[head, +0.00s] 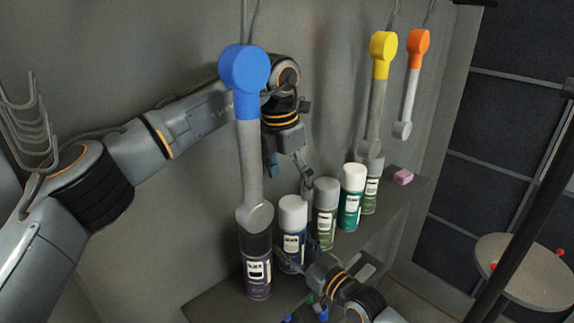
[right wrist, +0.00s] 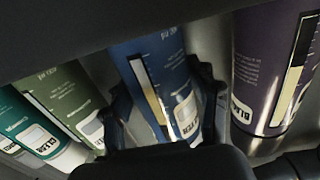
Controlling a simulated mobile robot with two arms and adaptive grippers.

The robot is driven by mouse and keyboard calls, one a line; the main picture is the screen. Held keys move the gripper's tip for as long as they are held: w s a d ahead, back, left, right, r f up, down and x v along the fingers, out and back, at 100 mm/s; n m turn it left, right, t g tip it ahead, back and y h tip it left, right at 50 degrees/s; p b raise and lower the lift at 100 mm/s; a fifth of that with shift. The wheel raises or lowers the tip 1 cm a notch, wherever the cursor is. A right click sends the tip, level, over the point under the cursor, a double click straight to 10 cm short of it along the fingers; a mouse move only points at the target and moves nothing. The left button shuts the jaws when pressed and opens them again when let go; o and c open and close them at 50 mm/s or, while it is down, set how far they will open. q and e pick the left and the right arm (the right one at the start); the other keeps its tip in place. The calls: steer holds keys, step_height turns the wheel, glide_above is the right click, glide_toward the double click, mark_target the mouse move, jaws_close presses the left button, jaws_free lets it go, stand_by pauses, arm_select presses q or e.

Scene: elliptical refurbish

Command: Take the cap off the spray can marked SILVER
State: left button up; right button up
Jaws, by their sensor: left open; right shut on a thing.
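Several spray cans stand in a row on the shelf (head: 213,305); I cannot surely read which is marked SILVER. A blue can (head: 291,245) with a white cap (head: 293,209) stands second from the front. My right gripper (head: 302,259) is shut around its body; the right wrist view shows the fingers on both sides of this can (right wrist: 158,85). My left gripper (head: 288,170) is open and empty above the blue can, pointing down, partly behind a hanging tool. A purple can (head: 257,272), a grey-green can (head: 326,225), a teal can (head: 350,210) and a dark green can (head: 370,195) stand beside it.
A blue-headed tool (head: 246,120) hangs in front of the left gripper and hides the purple can's top. Yellow (head: 378,95) and orange-headed (head: 412,85) tools hang farther back. A pink block (head: 403,177) lies at the shelf's far end.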

mark_target(293, 202)
arm_select(q)
steer(key=f, duration=0.7)
steer(key=shift+w+d, duration=0.35)
steer(key=shift+d, duration=0.05)
steer(key=c, duration=1.4)
steer(key=shift+r, duration=0.2)
steer(key=shift+r, duration=0.9)
steer(key=shift+r, duration=0.1)
